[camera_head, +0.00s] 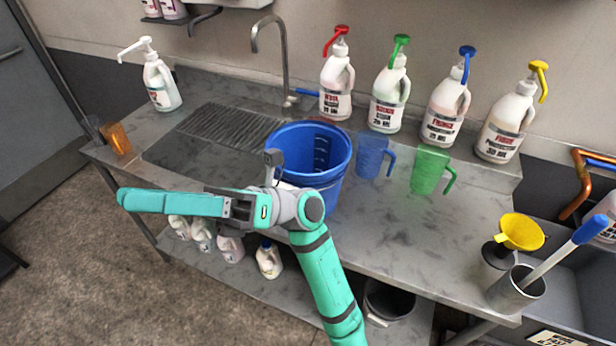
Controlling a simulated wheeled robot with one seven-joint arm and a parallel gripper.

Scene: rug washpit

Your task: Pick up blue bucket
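The blue bucket (318,178) stands upright on the metal worktop, right of the ribbed drain area. Its open top faces up, and the inside wall shows marks. My teal and grey arm crosses in front of its lower left side. A small grey part at the end of my arm, which looks like my gripper (273,160), overlaps the bucket's left rim. I cannot tell whether it touches the rim or whether its fingers are apart. The lower front of the bucket is partly hidden by my arm.
A blue jug (371,157) and a green jug (426,170) stand close to the bucket's right. Several pump bottles line the back, including a red-topped one (336,92). A tap (284,60) rises behind.

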